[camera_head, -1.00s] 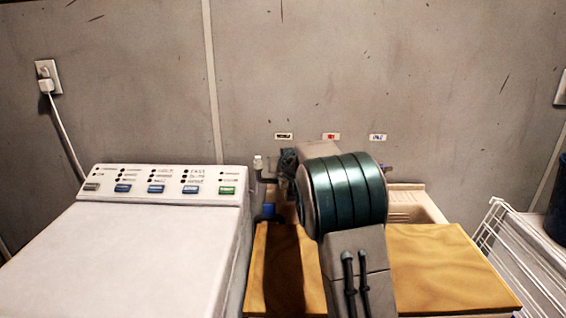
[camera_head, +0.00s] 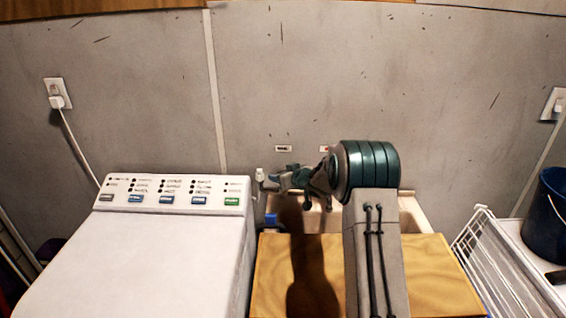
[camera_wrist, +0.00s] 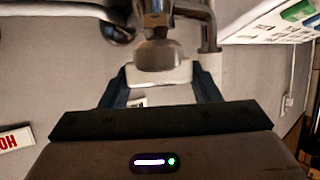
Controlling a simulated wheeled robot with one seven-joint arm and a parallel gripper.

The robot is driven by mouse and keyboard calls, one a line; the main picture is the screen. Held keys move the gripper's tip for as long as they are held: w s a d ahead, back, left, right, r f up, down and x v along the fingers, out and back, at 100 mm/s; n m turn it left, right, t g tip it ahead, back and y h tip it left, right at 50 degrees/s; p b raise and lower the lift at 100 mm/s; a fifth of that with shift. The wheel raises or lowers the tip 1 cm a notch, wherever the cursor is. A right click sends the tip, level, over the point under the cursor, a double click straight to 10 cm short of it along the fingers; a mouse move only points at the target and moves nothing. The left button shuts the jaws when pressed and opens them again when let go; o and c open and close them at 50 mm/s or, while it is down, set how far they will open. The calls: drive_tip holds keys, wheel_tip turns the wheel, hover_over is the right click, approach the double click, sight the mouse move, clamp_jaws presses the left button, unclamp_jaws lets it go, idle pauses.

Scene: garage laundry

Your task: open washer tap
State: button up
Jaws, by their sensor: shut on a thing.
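The washer tap (camera_wrist: 160,55) shows in the wrist view as a metal body with a rounded end and pipework behind it. My gripper (camera_wrist: 160,76) has its two dark fingers on either side of a pale block at the tap, and it is shut on it. The fingers partly hide this block, and the way the handle is turned is unclear. In the head view, my gripper (camera_head: 269,183) is at the wall, just right of a small white-topped fitting (camera_head: 260,174). My arm hides part of the area.
The white washing machine (camera_head: 140,260) stands at left, close to the gripper. A pale sink (camera_head: 412,215) lies behind a wooden board (camera_head: 440,265). Wall labels (camera_head: 283,148) hang above. A white rack (camera_head: 490,250) and dark blue bucket (camera_head: 548,215) are at right.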

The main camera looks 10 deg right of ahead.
drive_tip(key=p, duration=0.1)
drive_tip(key=n+g+y+p, duration=0.1)
drive_tip(key=p, duration=0.1)
drive_tip(key=shift+d+r+y, duration=0.1)
drive_tip(key=shift+r+y, duration=0.2)
drive_tip(key=n+g+y+p, duration=0.1)
drive_tip(key=n+p, duration=0.1)
drive_tip(key=p, duration=0.1)
drive_tip(key=shift+f, duration=0.15)
drive_tip(key=shift+f+n+g+y, duration=0.2)
drive_tip(key=shift+n+g+y, duration=0.8)
drive_tip(key=shift+n+y, duration=0.15)
drive_tip(key=shift+n+g+y, duration=0.65)
drive_tip(key=shift+n+g, duration=0.45)
drive_tip(key=shift+n, duration=0.05)
drive_tip(key=shift+r, duration=0.1)
drive_tip(key=o, duration=1)
